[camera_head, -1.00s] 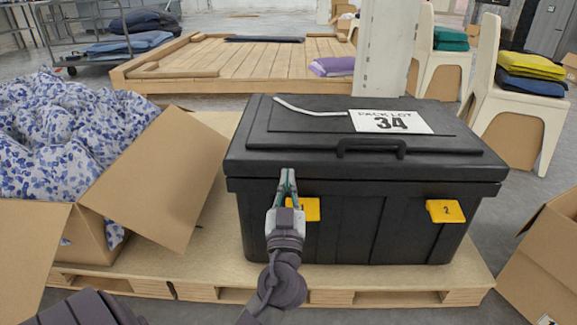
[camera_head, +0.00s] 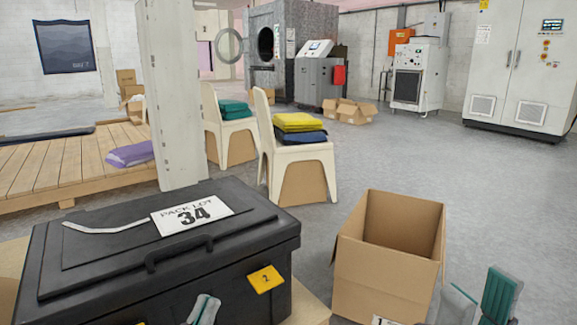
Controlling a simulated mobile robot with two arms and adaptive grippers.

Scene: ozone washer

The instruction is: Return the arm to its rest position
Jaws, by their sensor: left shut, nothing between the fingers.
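My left gripper (camera_head: 203,309) shows at the bottom edge, in front of the black chest (camera_head: 220,262). Its fingertips are together with nothing between them, and the rest of that arm is out of frame. The chest's lid is closed and carries a "PACK LOT 34" label (camera_head: 192,214). A yellow latch marked 2 (camera_head: 265,279) is on its front; the other latch is almost entirely cut off. My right gripper (camera_head: 479,301) is at the bottom right, its fingers apart and empty, with its base out of frame.
An open, seemingly empty cardboard box (camera_head: 390,275) stands between the chest and my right gripper. Chairs with folded cloths (camera_head: 299,122) stand behind the chest beside a white pillar (camera_head: 172,100). Grey floor (camera_head: 480,180) is clear toward the machines at the back.

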